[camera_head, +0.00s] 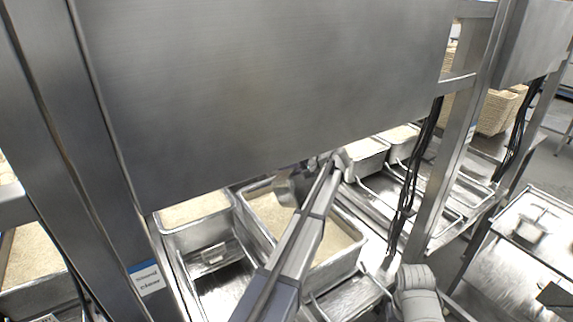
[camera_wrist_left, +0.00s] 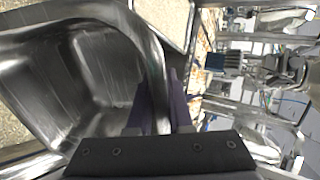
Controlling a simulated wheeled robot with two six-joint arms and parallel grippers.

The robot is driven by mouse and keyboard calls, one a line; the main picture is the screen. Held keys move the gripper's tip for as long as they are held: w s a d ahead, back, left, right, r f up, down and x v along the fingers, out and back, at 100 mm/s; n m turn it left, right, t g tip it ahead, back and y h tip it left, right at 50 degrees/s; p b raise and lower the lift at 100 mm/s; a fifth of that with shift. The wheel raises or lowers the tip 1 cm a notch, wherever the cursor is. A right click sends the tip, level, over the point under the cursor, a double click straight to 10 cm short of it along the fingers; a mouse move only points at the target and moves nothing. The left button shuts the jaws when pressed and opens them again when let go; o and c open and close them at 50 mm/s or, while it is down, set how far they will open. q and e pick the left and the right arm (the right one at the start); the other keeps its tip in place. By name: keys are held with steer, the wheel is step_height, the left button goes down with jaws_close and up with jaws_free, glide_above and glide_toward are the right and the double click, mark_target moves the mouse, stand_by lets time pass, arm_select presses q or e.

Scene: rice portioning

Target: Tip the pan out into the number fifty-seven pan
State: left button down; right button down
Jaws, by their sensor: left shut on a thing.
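My left gripper (camera_wrist_left: 158,115) is shut on the curved handle of a steel pan (camera_wrist_left: 95,70) in the left wrist view. The part of the pan's inside in view is bare shiny metal, with no rice seen on it. In the head view the pan (camera_head: 284,190) is small and dark beside my left wrist, above a large steel pan of rice (camera_head: 345,258); the overhead panel partly hides it. I cannot make out a number fifty-seven on any pan. My right gripper is not in view.
A wide steel panel (camera_head: 270,85) hangs low over the row. A steel post (camera_head: 125,240) with a label stands at left. More rice pans (camera_head: 168,227) stand beside and behind. Black cables (camera_head: 408,190) hang at right. A steel table (camera_head: 510,270) stands at far right.

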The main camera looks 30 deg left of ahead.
arm_select(q)
steer(key=r+h+p, duration=0.1)
steer(key=h+p, duration=0.2)
steer(key=p, duration=0.1)
steer(key=r+h+p, duration=0.1)
steer(key=h+p, duration=0.2)
steer(key=p, duration=0.2)
steer(key=r+h+p, duration=0.2)
steer(key=h+p, duration=0.1)
steer(key=p, duration=0.1)
steer(key=shift+w+a+r+p, duration=0.1)
steer(key=shift+a+p, duration=0.1)
steer(key=shift+p, duration=0.1)
steer(key=shift+r+h+p, duration=0.15)
steer(key=shift+h+p, duration=0.3)
steer(key=shift+h, duration=0.75)
steer(key=shift+d+r+h, duration=0.1)
steer(key=shift+d+h, duration=0.05)
steer(key=shift+h, duration=0.65)
